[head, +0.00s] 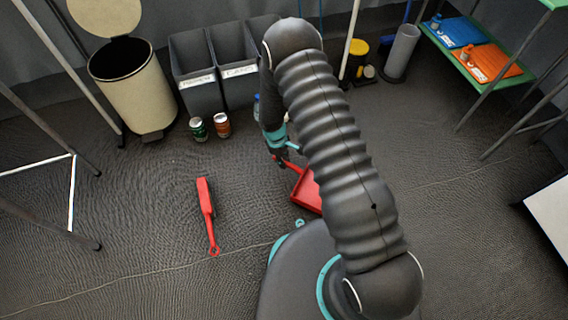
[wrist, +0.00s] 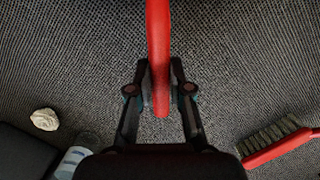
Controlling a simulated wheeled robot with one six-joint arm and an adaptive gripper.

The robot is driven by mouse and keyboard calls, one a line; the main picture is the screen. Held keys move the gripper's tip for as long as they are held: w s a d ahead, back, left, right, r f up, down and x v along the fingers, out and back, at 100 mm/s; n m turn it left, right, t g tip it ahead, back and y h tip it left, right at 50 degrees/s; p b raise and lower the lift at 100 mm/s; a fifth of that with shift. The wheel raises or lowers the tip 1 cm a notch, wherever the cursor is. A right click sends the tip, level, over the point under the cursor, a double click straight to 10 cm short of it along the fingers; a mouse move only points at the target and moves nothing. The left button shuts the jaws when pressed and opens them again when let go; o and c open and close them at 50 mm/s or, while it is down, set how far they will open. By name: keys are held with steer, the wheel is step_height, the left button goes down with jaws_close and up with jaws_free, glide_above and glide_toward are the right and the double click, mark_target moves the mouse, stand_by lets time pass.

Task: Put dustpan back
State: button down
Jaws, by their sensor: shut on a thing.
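The red dustpan (head: 306,192) is at the floor beside my base, partly hidden behind my arm in the head view. Its red handle (wrist: 158,45) runs up the middle of the wrist view. My gripper (head: 279,158) is shut on the handle, with one finger on each side of it in the wrist view (wrist: 160,78). I cannot tell whether the pan touches the floor. A red hand brush (head: 206,205) lies apart on the floor to the left; its bristles and part of its handle show in the wrist view (wrist: 275,142).
Two cans (head: 198,129) (head: 222,124) stand before the grey bins (head: 200,92). An open beige bin (head: 142,90) stands at back left. A green-edged shelf (head: 448,58) at right holds a blue set (head: 459,32) and an orange set (head: 490,62). A pale crumpled lump (wrist: 44,119) lies nearby.

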step_height(320, 180, down, 3)
steer(key=shift+s+a+r+b, duration=0.1)
steer(key=shift+a+b, duration=0.05)
steer(key=shift+b, duration=0.35)
steer(key=c, duration=1.1)
jaws_free()
